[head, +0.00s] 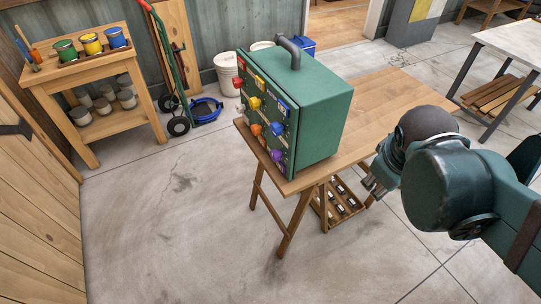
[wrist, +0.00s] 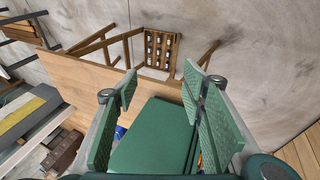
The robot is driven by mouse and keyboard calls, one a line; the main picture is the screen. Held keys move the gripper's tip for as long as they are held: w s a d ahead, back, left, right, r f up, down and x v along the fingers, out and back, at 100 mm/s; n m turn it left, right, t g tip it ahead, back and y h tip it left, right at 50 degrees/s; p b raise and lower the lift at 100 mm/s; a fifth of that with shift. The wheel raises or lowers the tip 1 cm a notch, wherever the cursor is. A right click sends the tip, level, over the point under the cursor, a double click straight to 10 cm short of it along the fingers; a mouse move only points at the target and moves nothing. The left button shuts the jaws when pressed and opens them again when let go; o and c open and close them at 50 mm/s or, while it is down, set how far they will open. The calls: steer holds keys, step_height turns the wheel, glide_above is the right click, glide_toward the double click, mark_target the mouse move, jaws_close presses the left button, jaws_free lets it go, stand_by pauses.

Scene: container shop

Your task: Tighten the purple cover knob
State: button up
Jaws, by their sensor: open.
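The purple knob (head: 277,155) sits low on the front face of a green box (head: 322,112), near the lower right corner of that face. Other knobs in red, yellow, orange and blue (head: 277,129) share the face. The box stands upright on a wooden table, with a grey handle (head: 291,53) on top. My gripper (head: 373,186) is open and empty, to the right of the box and apart from it. In the wrist view my open gripper (wrist: 160,88) has the green box (wrist: 153,140) beyond and between its fingers; the purple knob cannot be made out there.
The wooden table (head: 385,92) has free room behind and right of the box. A lower rack (head: 345,200) with small items is under it. At left, a wooden stand (head: 90,75) holds paint cans. The floor (head: 165,230) in front of the box face is clear.

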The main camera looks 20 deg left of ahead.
steer(key=w+a+n+h+p, duration=0.25)
steer(key=w+a+n, duration=0.25)
steer(key=a+n, duration=0.65)
steer(key=n+t+h+b, duration=0.2)
steer(key=n+t+h, duration=0.2)
steer(key=n+h, duration=0.3)
glide_toward(272, 157)
steer(key=shift+w+d, duration=0.35)
steer(key=shift+d, duration=0.3)
steer(key=shift+f, duration=0.1)
steer(key=shift+b+x, duration=0.95)
steer(key=shift+x, duration=2.95)
steer(key=c, duration=0.9)
